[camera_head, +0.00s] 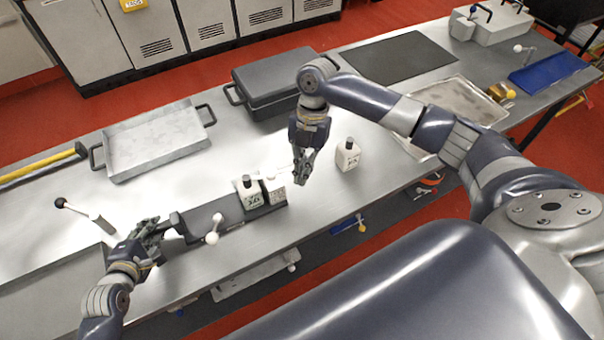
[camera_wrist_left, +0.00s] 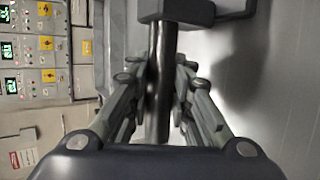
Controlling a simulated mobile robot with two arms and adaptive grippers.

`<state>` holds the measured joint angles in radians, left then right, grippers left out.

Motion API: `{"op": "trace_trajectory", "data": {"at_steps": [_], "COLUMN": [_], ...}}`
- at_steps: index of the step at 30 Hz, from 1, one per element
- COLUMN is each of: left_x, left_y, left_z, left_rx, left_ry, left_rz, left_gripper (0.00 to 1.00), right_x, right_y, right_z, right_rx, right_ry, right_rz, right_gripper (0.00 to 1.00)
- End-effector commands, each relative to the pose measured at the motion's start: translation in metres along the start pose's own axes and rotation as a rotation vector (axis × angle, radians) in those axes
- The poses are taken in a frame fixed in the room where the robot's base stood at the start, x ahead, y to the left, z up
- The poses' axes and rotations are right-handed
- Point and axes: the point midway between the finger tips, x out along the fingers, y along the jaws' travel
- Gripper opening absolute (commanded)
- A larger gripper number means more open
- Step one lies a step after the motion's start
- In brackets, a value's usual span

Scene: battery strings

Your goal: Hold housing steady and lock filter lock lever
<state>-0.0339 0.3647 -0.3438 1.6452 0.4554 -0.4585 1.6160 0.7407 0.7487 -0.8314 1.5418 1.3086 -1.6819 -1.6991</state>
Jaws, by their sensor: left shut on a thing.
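The housing (camera_head: 210,218) looks like a long dark grey block on the bench's front part, with a lever with a white ball knob (camera_head: 212,238) at its front side. I cannot tell whether that is the filter lock lever. My left gripper (camera_head: 155,232) is at the housing's left end. In the left wrist view its fingers (camera_wrist_left: 160,95) are shut around a dark round bar (camera_wrist_left: 158,75) that joins a dark block (camera_wrist_left: 178,10). My right gripper (camera_head: 302,180) hangs above the bench, right of the housing and apart from the lever; its finger gap is unclear.
Another bottle (camera_head: 347,157) stands farther right. A black-knobbed lever (camera_head: 80,210) is at left. A metal tray (camera_head: 155,142) and dark case (camera_head: 262,88) lie behind. The bench's front edge is close.

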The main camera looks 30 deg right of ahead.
Motion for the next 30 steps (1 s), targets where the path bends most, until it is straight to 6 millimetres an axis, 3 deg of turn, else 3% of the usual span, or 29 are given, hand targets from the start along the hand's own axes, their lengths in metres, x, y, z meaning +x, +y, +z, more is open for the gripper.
{"op": "trace_trajectory", "data": {"at_steps": [1, 22, 30], "left_x": [0.000, 0.000, 0.000], "left_y": [-0.013, -0.012, -0.012], "left_z": [-0.003, -0.004, -0.004], "left_rx": [0.001, 0.005, 0.006], "left_ry": [0.005, 0.007, 0.007], "left_rz": [-0.026, -0.025, -0.025], "left_gripper": [0.00, 0.00, 0.00], "right_x": [0.000, -0.001, 0.009], "right_y": [-0.002, -0.001, -0.012], "right_z": [0.005, 0.008, -0.009], "right_rx": [0.008, 0.008, 0.004], "right_ry": [-0.008, -0.008, -0.006], "right_rz": [-0.003, -0.002, -0.003], "right_gripper": [0.00, 0.00, 0.00]}}
